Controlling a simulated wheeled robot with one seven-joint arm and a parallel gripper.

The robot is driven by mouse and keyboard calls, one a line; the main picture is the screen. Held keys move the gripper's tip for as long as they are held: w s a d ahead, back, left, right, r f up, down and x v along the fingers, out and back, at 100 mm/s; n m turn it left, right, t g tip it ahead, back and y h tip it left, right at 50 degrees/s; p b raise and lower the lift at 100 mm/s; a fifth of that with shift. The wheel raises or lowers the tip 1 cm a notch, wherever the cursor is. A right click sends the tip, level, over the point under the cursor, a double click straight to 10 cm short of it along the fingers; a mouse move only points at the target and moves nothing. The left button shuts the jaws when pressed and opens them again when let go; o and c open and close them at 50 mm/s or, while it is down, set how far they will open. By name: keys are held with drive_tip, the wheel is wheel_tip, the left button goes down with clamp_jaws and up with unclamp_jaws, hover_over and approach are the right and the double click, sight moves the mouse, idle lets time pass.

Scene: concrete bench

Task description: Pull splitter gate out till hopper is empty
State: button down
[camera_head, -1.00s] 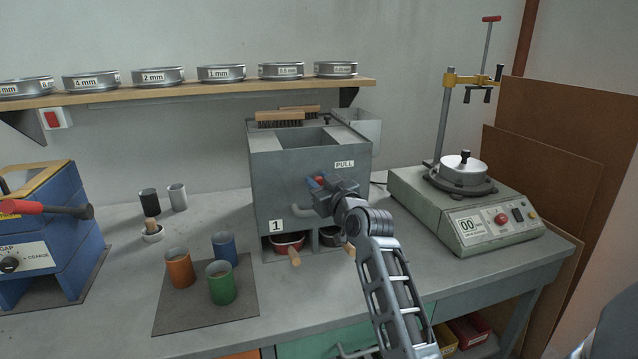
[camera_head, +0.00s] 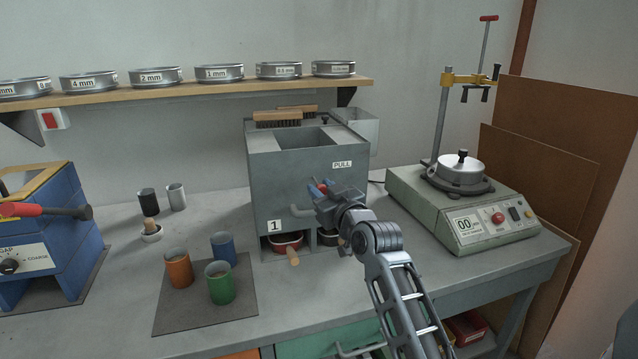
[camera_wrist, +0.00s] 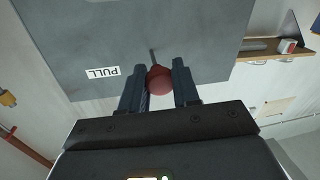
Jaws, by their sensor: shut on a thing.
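The grey splitter (camera_head: 285,180) stands on the bench, with a PULL label on its front face and a 1 label lower down. The gate's red knob (camera_wrist: 159,82) sits on a thin rod coming out of that face in the wrist view. My gripper (camera_wrist: 158,72) is shut on the knob, one dark finger on each side; in the head view my gripper (camera_head: 320,188) partly hides it. The hopper opening (camera_head: 305,137) is on top; only its grey inner walls show, and I cannot tell what lies deeper. A red pan (camera_head: 286,241) with a wooden handle sits in the lower left bay.
Orange (camera_head: 178,270), blue and green cups stand on a dark mat at the left front. A blue machine (camera_head: 45,235) is at the far left. A green sieve shaker (camera_head: 480,215) stands right of the splitter. A shelf of labelled sieves (camera_head: 220,74) runs above.

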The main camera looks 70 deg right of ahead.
drive_tip(key=shift+a, duration=0.3)
drive_tip(key=c, duration=1.1)
unclamp_jaws()
drive_tip(key=shift+c, duration=0.2)
drive_tip(key=shift+s, duration=0.1)
drive_tip(key=b+v, duration=0.1)
drive_tip(key=v, duration=0.6)
drive_tip(key=shift+s+a, duration=0.25)
drive_tip(key=shift+s, duration=0.05)
drive_tip(key=shift+a+f, duration=0.1)
